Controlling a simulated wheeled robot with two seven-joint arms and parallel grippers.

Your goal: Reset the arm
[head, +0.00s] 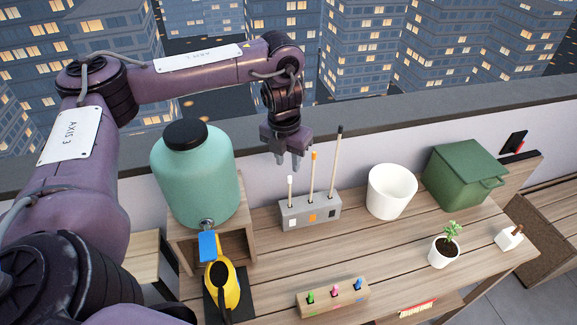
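My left arm (200,68) is purple and comes in from the left, reaching across the upper left of the head view. Its forearm runs to the right and the wrist bends down. The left gripper (288,160) points down above the back of the wooden table (345,255), behind the grey block with sticks (310,211) in the picture. Its fingers show a small gap and hold nothing. My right gripper is not in view.
A teal jug (195,175) stands on a wooden stand, with a yellow watering can (232,285) below. A white pot (390,190), a green bin (463,172), a potted plant (446,245) and a peg block (332,297) stand on the table. A low wall (400,118) runs behind.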

